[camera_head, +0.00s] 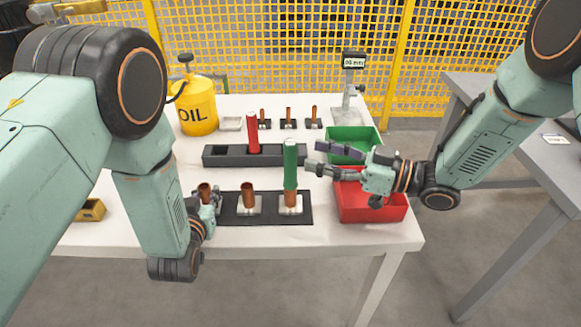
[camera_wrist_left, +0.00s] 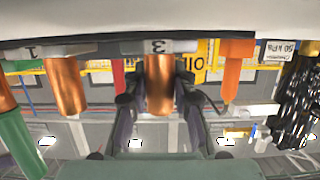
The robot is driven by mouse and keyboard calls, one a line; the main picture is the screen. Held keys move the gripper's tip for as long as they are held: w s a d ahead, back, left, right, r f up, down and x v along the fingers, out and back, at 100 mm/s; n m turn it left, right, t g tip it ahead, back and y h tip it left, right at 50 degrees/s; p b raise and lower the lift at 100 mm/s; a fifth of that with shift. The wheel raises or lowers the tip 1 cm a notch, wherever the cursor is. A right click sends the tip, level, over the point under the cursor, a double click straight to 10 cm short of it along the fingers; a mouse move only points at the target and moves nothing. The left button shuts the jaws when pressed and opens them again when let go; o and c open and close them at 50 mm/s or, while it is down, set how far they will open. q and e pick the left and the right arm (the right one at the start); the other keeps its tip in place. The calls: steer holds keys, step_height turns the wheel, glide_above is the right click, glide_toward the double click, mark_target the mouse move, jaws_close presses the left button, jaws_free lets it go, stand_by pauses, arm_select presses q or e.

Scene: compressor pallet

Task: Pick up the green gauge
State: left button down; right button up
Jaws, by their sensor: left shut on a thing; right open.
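The green gauge (camera_head: 290,165) stands upright in the right-hand copper cylinder (camera_head: 290,199) on the black plate (camera_head: 274,214). It also shows upside down at the left edge of the left wrist view (camera_wrist_left: 18,142). My left gripper (camera_head: 209,199) is shut on the left copper cylinder (camera_head: 204,190) of that plate; this cylinder stands by a label reading 3 in the wrist view (camera_wrist_left: 159,85). My right gripper (camera_head: 314,157) is open and empty, its fingers pointing left, just right of the green gauge.
A red gauge (camera_head: 253,134) stands in the dark grey rack (camera_head: 218,157) behind the plate. A red bin (camera_head: 372,215) and a green bin (camera_head: 372,136) lie at the right. A yellow oil can (camera_head: 198,118) and a digital gauge stand (camera_head: 353,75) are at the back.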

mark_target(290, 170)
steer(key=shift+x, duration=2.7)
steer(key=shift+f, duration=0.1)
jaws_close()
